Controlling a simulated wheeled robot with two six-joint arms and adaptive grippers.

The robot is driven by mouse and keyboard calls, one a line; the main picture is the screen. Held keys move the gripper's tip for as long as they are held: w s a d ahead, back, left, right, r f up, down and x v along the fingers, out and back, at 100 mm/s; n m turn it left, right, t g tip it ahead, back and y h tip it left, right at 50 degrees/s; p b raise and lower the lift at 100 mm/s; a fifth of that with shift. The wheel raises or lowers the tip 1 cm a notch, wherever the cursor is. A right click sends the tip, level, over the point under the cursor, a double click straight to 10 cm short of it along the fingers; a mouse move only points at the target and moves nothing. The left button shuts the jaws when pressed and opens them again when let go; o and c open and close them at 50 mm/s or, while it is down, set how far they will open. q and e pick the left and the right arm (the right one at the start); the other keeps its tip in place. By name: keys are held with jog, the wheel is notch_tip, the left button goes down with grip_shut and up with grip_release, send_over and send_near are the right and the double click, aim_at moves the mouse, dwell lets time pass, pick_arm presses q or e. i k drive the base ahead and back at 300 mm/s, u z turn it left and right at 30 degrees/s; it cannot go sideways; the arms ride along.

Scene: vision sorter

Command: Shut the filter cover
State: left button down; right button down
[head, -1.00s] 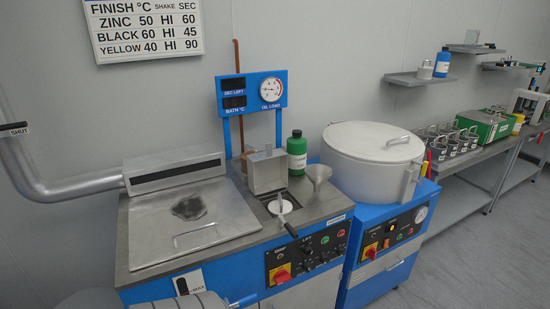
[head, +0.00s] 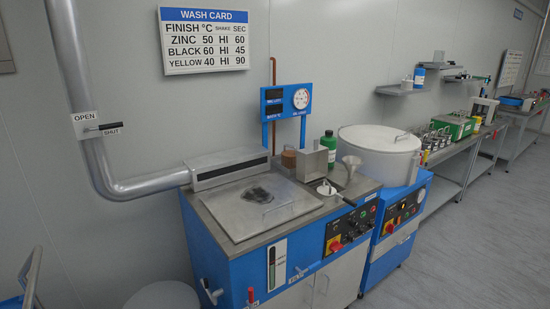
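No part is clearly marked as a filter cover. On the blue wash machine (head: 235,272), a small open-topped metal box (head: 313,163) stands at the back right of the steel top. A small white round disc (head: 323,190) with a dark lever lies in front of it. A brown cylinder (head: 289,159) stands just left of the box. I cannot tell which of these is the filter cover. Neither gripper shows.
A green bottle (head: 328,144) and a metal funnel (head: 351,163) stand by the box. A white round-lidded drum machine (head: 378,152) adjoins on the right. A valve lever (head: 103,127) between OPEN and SHUT labels sits on the left pipe. Clear floor (head: 455,240) lies at right.

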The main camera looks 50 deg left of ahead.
aim_at(312, 164)
jog(key=z, duration=0.1)
jog(key=k, duration=0.05)
jog(key=u, duration=1.3)
